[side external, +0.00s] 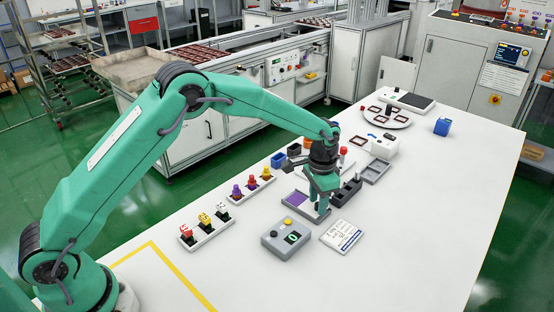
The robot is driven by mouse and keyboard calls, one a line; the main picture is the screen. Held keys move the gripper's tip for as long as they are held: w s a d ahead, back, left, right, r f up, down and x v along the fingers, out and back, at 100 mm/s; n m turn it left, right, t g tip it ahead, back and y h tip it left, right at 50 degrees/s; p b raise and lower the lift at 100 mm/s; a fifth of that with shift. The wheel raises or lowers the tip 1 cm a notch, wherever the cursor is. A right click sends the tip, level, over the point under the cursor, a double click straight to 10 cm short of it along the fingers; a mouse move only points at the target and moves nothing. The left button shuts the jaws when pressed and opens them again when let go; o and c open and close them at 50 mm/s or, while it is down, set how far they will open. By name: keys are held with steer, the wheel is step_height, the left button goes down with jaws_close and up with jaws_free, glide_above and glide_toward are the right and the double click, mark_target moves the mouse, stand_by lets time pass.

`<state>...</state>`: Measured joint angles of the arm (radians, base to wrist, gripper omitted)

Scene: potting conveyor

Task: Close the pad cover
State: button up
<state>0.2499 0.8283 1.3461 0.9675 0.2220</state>
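A shallow grey tray with a purple pad (295,199) in it lies on the white table. My gripper (319,208) points down at the right part of this tray, low over it or touching it. The fingers hide that part, so I cannot tell whether a cover is there or whether they hold anything. Farther back, a dark flat pad (412,100) in a white frame lies on the table. A white panel (397,73) stands upright behind it and looks like a raised cover.
A grey button box (286,240) and a white card (342,236) lie in front of my gripper. Racks of coloured pieces (206,229) stand to the left. A black holder (346,191) and an empty grey tray (376,171) are to the right.

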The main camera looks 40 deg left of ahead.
steer(key=shift+f, duration=0.15)
steer(key=shift+c, duration=0.2)
jaws_close()
steer(key=shift+a, duration=3.15)
steer(key=shift+o, duration=0.2)
jaws_free()
steer(key=shift+d, duration=0.1)
